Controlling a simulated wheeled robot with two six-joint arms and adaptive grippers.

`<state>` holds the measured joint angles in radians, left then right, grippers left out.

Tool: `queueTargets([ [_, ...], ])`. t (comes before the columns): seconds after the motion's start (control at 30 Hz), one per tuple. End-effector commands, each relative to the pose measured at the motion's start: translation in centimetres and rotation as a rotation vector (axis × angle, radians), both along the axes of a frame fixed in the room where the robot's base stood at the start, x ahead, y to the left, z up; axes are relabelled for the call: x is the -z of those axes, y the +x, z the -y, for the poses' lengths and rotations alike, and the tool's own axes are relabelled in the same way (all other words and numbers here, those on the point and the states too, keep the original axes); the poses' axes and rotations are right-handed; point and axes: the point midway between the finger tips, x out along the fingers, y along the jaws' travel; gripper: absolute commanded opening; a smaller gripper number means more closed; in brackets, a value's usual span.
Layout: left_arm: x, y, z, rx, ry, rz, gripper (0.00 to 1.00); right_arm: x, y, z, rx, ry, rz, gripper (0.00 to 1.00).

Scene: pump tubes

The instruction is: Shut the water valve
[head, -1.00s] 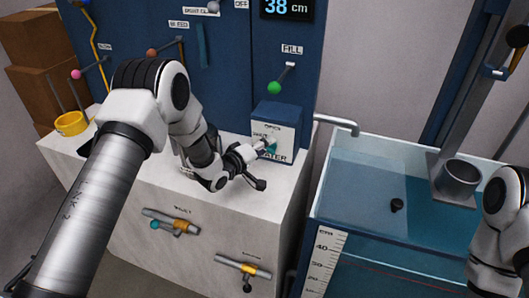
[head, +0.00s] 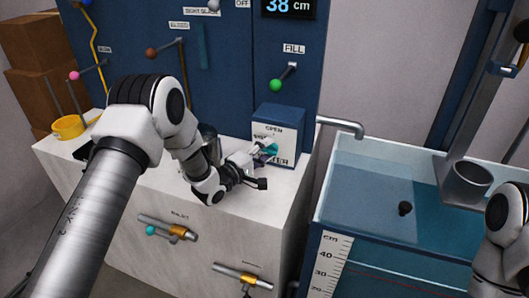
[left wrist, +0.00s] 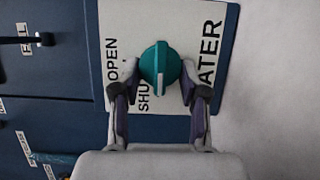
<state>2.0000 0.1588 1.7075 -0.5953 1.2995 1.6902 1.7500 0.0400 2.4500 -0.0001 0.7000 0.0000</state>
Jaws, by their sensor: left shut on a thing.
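The water valve is a round teal knob (head: 268,150) on the white front plate of a blue box (head: 280,115), which stands on the pale counter. In the left wrist view the knob (left wrist: 160,68) has a pale stripe running up and down the picture. The plate (left wrist: 212,20) reads OPEN, WATER and a partly covered SHUT. My left gripper (head: 258,152) is shut on the knob, with one finger on each side of it. My right arm (head: 503,230) shows at the right edge, but its gripper is out of view.
A water tank (head: 375,190) with a grey spout (head: 342,123) above it stands right of the counter. A FILL lever with a green ball (head: 276,85) is on the blue panel above the box. Yellow ring (head: 67,127) lies at the counter's far left.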

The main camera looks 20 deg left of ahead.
Motion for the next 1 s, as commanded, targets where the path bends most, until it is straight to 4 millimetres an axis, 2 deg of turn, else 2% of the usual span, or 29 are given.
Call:
queueTargets([
  [0.27,-0.2,0.1,0.1,0.002,0.0,0.005,0.09,0.0,0.0,0.0,0.0,0.0,0.0,0.56],
  [0.3,-0.2,0.1,0.1,0.001,0.0,0.004,0.57,0.0,0.0,0.0,0.0,0.0,0.0,0.56],
  [0.33,-0.2,0.1,0.1,0.001,0.0,0.004,0.67,0.0,0.0,0.0,0.0,0.0,0.0,0.56],
  [0.63,-0.1,0.0,0.0,0.0,0.0,0.002,0.67,0.0,0.0,0.0,0.0,0.0,0.0,0.56],
  [0.73,-0.1,-0.6,-0.4,-0.001,-0.001,0.0,0.67,0.0,0.0,0.0,0.0,0.0,0.0,0.56],
  [0.87,-0.1,-2.9,-1.4,-0.002,-0.003,-0.001,0.67,0.0,0.0,0.0,0.0,0.0,0.0,0.56],
  [1.0,0.0,-6.3,-2.9,-0.003,-0.004,-0.002,0.67,0.0,0.0,0.0,0.0,0.0,0.0,0.56],
])
